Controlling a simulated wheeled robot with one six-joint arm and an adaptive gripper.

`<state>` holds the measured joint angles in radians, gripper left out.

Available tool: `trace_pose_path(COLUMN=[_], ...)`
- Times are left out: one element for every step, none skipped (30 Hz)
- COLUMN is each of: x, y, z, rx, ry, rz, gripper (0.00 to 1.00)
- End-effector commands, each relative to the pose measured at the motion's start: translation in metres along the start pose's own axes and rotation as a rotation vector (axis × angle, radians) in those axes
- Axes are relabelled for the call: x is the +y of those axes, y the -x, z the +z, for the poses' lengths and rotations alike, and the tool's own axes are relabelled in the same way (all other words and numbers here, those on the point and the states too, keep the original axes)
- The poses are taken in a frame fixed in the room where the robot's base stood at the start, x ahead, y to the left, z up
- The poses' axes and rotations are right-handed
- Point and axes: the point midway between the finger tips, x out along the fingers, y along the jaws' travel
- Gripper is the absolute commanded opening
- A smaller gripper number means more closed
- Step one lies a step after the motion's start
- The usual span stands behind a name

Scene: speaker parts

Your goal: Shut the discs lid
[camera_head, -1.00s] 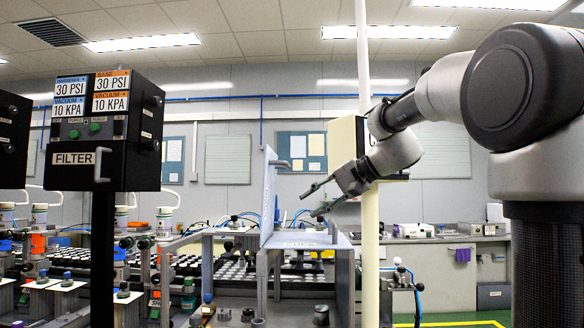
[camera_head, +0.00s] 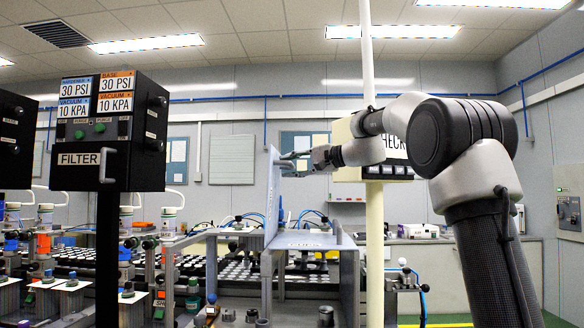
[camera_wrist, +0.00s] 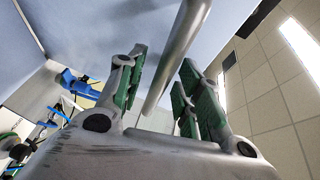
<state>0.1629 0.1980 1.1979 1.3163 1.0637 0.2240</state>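A tall blue-grey lid (camera_head: 272,195) stands upright and open, seen nearly edge-on in the head view. Beside it is a grey box top (camera_head: 308,240) with a label that seems to read "CUPS"; I cannot read a discs label. My gripper (camera_head: 292,162) is at the upper right side of the lid. In the wrist view the lid's pale panel (camera_wrist: 90,30) fills the upper left. A grey rounded bar (camera_wrist: 180,50), likely its handle, reaches down between the green-padded fingers of my gripper (camera_wrist: 160,85). The fingers are apart, and no firm grip shows.
A cream post (camera_head: 373,240) and a sign reading "CHECK" (camera_head: 393,146) stand close to my arm. A black FILTER box (camera_head: 118,130) is at the left. Metal parts (camera_head: 263,323) sit below in front.

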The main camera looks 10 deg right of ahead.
Motion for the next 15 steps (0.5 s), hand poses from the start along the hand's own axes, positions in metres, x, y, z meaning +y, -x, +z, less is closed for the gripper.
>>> trace_pose_path(x=[0.0001,0.0001,0.0002,0.0002,0.0003,0.0003,0.0003,0.0003,0.0003,0.0003,0.0003,0.0004,0.0004,0.0004,0.0004], y=[-0.0002,-0.0001,-0.0001,0.0,0.0,0.0,0.0,0.0,0.0001,0.0001,0.0001,0.0001,0.0001,0.0001,0.0001], z=[0.0,0.0,0.0,0.0,0.0,0.0001,0.0001,0.0001,0.0001,0.0001,0.0001,0.0002,0.0002,0.0002,0.0002], rx=[0.0,0.0,0.0,0.0,0.0,0.0,0.0,0.0,0.0,0.0,0.0,-0.001,-0.001,-0.001,-0.001], ry=[0.0,0.0,0.0,0.0,0.0,0.0,0.0,0.0,0.0,0.0,0.0,0.0,0.0,0.0,0.0], rz=[0.0,0.0,0.0,0.0,0.0,0.0,0.001,0.001,0.001,0.001,0.001,0.001,0.001,0.001,0.001], gripper=[0.35,0.35,0.35,0.35,0.35,0.28,0.23,0.17,0.1,0.04,0.0,0.0,0.0,0.0,0.0])
